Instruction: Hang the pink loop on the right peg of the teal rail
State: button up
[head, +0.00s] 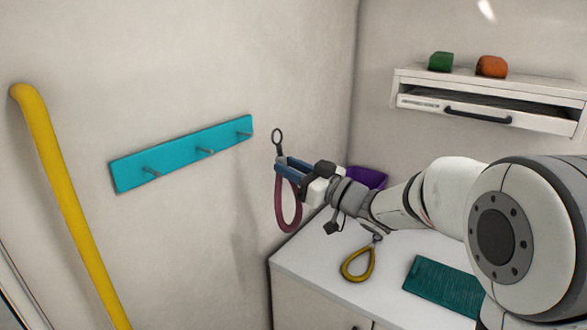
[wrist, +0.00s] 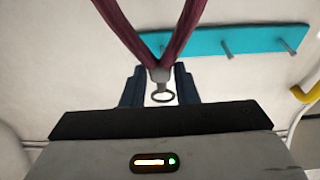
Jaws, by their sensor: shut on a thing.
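The pink loop (head: 289,212) is a dark pink strap with a metal ring at its top end. It also shows in the wrist view (wrist: 183,35). My gripper (head: 281,163) is shut on it near the ring; the ring stands above the jaws and the strap hangs below. The teal rail (head: 180,158) is on the left wall with three bare pegs in the head view. Its right peg (head: 246,133) is a short way left of the ring, apart from it. In the wrist view the rail (wrist: 255,38) lies beyond the jaws, partly hidden by the strap.
A yellow grab bar (head: 65,200) runs down the wall at left. A white counter (head: 310,262) below my arm holds a yellow loop (head: 358,264), a teal mat (head: 440,287) and a purple container (head: 366,178). A drawer shelf (head: 480,100) with green and orange items is at upper right.

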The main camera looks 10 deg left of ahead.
jog(key=shift+w+a+f, duration=0.1)
jog(key=shift+w+a, duration=0.2)
jog(key=shift+a, duration=0.4)
jog(key=shift+w+a, duration=0.15)
jog(key=shift+a, duration=0.6)
jog(key=shift+w+a+f+p, duration=0.1)
jog(key=shift+w+a+p, duration=0.2)
jog(key=shift+a, duration=0.55)
jog(key=shift+w+a+f+p, duration=0.15)
jog(key=shift+w+a, duration=0.25)
jog(key=shift+a, duration=0.4)
jog(key=shift+w+a+f+b, duration=0.3)
jog(key=shift+a+f+b, duration=0.2)
jog(key=shift+a+b, duration=0.15)
jog(key=shift+c, duration=0.2)
